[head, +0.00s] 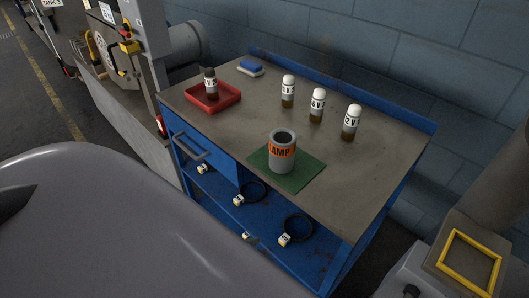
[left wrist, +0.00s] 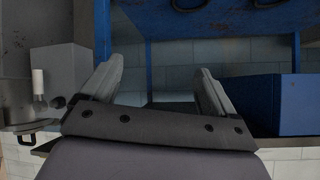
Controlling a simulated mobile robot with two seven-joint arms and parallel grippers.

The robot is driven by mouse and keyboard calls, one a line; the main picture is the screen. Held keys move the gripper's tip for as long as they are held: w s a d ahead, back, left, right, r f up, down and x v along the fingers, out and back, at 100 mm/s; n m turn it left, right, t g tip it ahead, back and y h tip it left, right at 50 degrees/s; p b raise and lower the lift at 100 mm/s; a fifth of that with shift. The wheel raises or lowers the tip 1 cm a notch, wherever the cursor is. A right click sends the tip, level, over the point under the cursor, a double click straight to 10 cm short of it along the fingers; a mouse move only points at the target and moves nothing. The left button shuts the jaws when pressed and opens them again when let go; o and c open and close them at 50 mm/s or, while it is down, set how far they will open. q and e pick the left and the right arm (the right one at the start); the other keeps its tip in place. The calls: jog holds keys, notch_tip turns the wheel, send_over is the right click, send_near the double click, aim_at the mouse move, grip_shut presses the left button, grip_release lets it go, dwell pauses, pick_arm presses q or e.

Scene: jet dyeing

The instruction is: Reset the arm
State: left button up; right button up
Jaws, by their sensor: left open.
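My left gripper (left wrist: 155,92) shows in the left wrist view with its two fingers spread apart and nothing between them. Behind it are the blue workbench frame and a pale block wall. The left gripper does not show in the head view; only a large smooth grey surface fills the lower left there. My right gripper is in neither view.

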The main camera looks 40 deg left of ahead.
pick_arm(q)
jog(key=d+n, duration=0.1)
jog(key=f+n, duration=0.1)
jog(key=shift+s+d+n, duration=0.3)
jog(key=shift+d, duration=0.1)
jog(key=shift+a, duration=0.1)
dwell(1.5)
